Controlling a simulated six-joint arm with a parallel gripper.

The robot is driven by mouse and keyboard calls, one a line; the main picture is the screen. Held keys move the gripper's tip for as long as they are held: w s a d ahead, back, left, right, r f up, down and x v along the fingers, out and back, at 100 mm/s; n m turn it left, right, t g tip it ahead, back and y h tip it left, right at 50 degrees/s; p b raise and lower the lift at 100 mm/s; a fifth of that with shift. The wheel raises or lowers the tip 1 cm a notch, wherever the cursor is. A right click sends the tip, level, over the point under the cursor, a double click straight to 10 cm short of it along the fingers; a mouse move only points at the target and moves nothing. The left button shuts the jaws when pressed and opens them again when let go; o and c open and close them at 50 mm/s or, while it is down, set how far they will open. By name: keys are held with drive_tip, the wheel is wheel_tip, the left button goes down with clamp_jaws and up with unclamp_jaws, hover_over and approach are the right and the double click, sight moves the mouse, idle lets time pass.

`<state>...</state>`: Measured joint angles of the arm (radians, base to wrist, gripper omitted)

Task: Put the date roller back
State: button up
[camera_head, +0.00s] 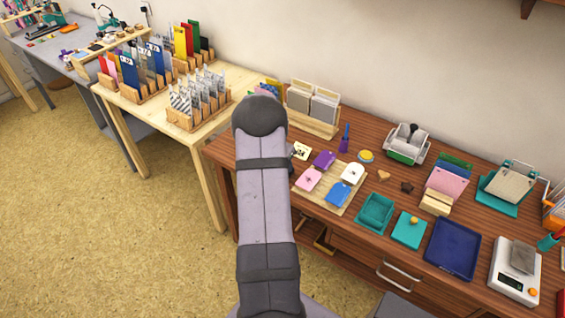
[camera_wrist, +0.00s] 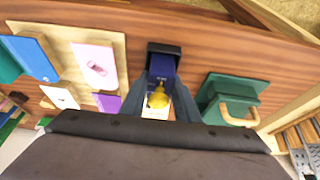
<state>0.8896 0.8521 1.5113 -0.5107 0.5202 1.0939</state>
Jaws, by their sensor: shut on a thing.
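In the wrist view my gripper (camera_wrist: 164,82) is shut on a dark blue thing with a yellow knob, which looks like the date roller (camera_wrist: 161,66). A black part (camera_wrist: 164,48) shows at its far end; whether it belongs to the roller or is a separate holder, I cannot tell. A pale card (camera_wrist: 154,112) shows partly behind the fingers. In the head view my arm hides the gripper and the roller.
A green box with a wooden handle (camera_wrist: 225,98) stands close on the right. In the head view a purple upright stamp (camera_head: 345,138) and a navy tray (camera_head: 452,249) stand on the desk.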

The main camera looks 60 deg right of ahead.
drive_tip(key=shift+f+b, duration=0.15)
drive_tip(key=shift+b, duration=0.15)
drive_tip(key=o, duration=1)
drive_tip(key=shift+o, duration=0.2)
